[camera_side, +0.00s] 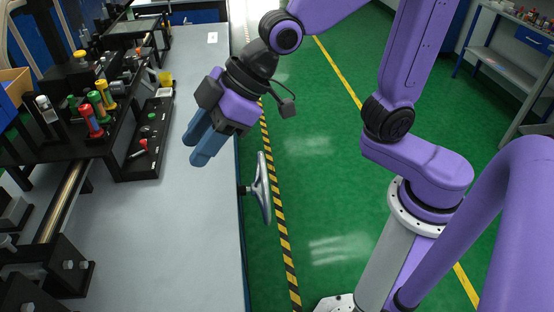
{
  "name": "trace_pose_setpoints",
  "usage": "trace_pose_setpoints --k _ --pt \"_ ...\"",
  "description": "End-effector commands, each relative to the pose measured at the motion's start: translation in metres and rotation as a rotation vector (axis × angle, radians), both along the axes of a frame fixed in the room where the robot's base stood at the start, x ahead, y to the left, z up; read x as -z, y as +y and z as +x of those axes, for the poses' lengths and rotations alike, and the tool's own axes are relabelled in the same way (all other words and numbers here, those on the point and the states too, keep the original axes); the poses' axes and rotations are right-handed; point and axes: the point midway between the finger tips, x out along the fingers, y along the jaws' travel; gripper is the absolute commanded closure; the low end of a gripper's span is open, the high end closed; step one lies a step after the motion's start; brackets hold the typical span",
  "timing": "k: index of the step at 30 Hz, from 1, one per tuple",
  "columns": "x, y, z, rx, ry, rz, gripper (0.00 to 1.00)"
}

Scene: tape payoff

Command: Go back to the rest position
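My gripper (198,146) has blue fingers below a dark and purple body. It hangs tilted down and to the left above the right edge of the grey workbench (185,240). It is in the air with nothing visible at its fingertips. The two fingers look close to each other from this side, and the gap between them is not clear. A silver handwheel (263,188) is mounted on the bench's side, right of and below the fingers.
A black rack (148,140) with small parts stands on the bench at left. Red, green and yellow-topped tools (98,108) stand behind it. The green floor (320,150) is open right of the bench, with a striped line (285,240). Shelving (505,70) stands at far right.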

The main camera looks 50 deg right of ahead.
Motion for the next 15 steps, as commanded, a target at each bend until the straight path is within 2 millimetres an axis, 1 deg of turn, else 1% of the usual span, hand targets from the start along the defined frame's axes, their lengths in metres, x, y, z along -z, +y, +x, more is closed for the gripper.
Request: trace_pose_setpoints --k 1,6,11,15 --pt "0.007 -0.015 -0.009 0.001 0.031 -0.032 0.62" --pt "0.031 -0.064 -0.044 0.003 0.138 -0.151 0.62" --pt "0.049 -0.112 -0.081 0.007 0.231 -0.269 0.62" --pt "0.061 -0.154 -0.114 0.015 0.304 -0.375 0.62"
